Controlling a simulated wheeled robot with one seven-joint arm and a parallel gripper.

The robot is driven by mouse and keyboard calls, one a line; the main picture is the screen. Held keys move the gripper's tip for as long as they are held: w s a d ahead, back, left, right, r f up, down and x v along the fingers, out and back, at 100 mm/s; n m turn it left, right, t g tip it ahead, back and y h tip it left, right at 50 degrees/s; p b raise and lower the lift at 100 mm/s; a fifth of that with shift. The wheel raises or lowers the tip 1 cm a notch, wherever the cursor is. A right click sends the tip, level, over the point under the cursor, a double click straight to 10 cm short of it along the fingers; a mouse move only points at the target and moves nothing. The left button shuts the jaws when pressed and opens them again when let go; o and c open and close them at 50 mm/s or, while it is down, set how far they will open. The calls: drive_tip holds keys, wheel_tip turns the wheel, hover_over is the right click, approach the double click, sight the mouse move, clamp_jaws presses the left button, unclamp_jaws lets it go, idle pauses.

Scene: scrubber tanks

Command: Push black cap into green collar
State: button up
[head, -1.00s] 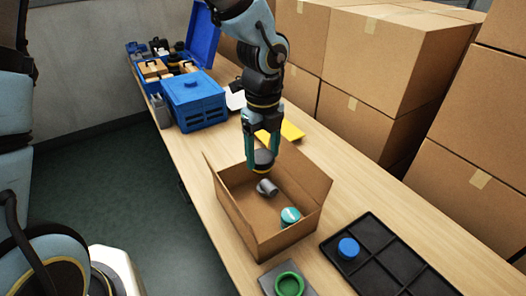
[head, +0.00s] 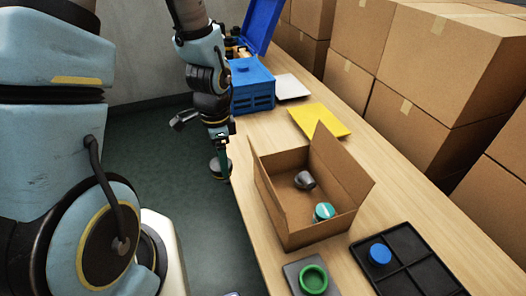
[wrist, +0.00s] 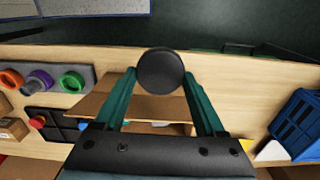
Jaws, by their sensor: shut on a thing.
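My gripper (head: 220,160) is shut on the black cap (wrist: 160,72), a round dark disc held between the fingertips in the wrist view. In the head view the gripper points down just off the table's left edge, with the cap (head: 216,168) at its tips. The green collar (head: 313,279) is a ring on a grey plate (head: 292,272) at the bottom of the head view, well away from the gripper. It also shows in the wrist view (wrist: 72,82), at the right of a row with purple and orange rings.
An open cardboard box (head: 287,225) holds a grey part (head: 304,180) and a teal-topped part (head: 323,211). A black divided tray (head: 405,265) carries a blue cap (head: 380,254). A yellow sheet (head: 320,120) and blue crate (head: 252,88) lie farther back. Stacked cartons line the right.

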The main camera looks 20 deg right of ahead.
drive_tip(key=w+a+f+n, duration=0.4)
drive_tip(key=w+a+n, duration=0.2)
drive_tip(key=a+n, duration=0.3)
drive_tip(key=w+a+f+n, duration=0.4)
drive_tip(key=w+a+n, duration=0.2)
drive_tip(key=a+n, duration=0.4)
drive_tip(key=shift+w+a+f, duration=0.25)
drive_tip(key=shift+w+a, duration=0.05)
drive_tip(key=shift+a, duration=0.5)
drive_tip(key=shift+s, duration=0.1)
